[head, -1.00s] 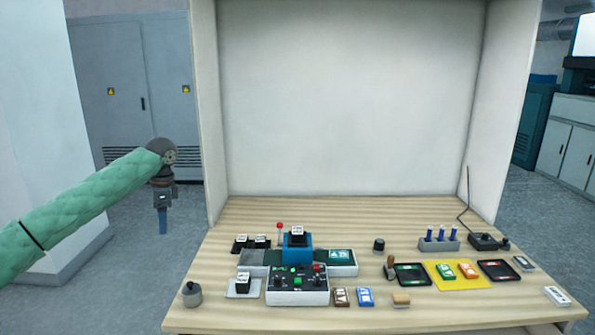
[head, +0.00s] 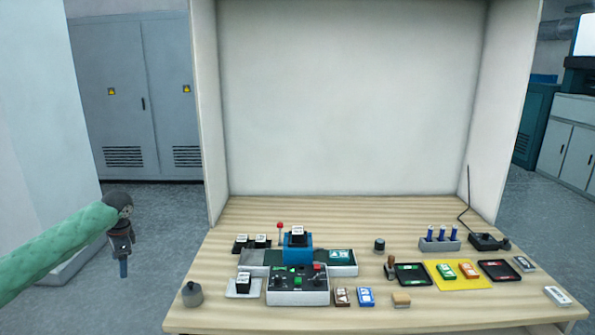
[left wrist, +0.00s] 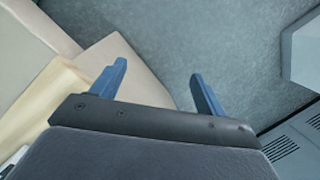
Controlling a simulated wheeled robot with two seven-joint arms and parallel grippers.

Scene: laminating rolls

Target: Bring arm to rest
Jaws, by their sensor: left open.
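My left gripper (head: 123,269) hangs at the left of the head view, beyond the table's left edge and over the floor, pointing down. It also shows in the left wrist view (left wrist: 158,82), where its two blue fingers stand well apart with nothing between them. My left arm (head: 55,245), in a green padded sleeve, comes in from the left edge. My right gripper is in neither view.
The wooden table (head: 215,245) has pale side and back panels. It holds a control box (head: 298,290), a blue block (head: 297,248), a yellow mat (head: 450,283), a bottle rack (head: 440,245) and a grey weight (head: 192,294).

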